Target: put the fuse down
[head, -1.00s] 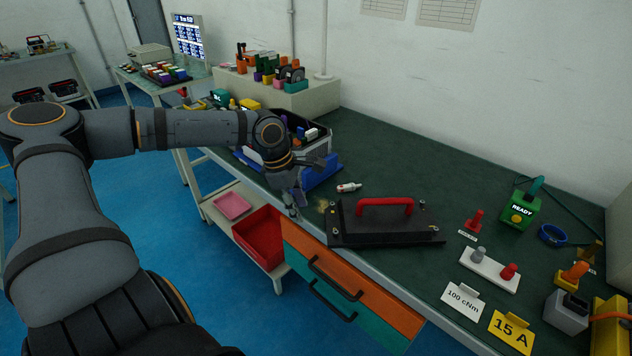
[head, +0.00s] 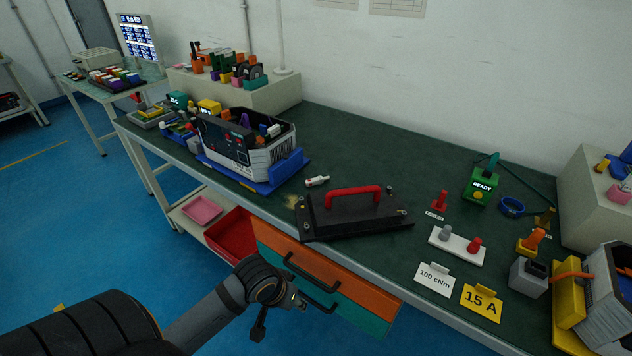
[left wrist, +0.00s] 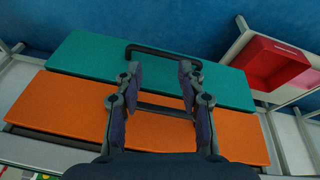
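My right gripper is not in view.
The black plate (head: 355,215) sits at the bench's front edge. The grey unit (head: 245,150) stands on a blue base. An orange drawer (head: 345,281) and a teal drawer (left wrist: 80,70) with black handles are below. A red bin (head: 232,236) is on the lower shelf. The bench behind the plate is clear.

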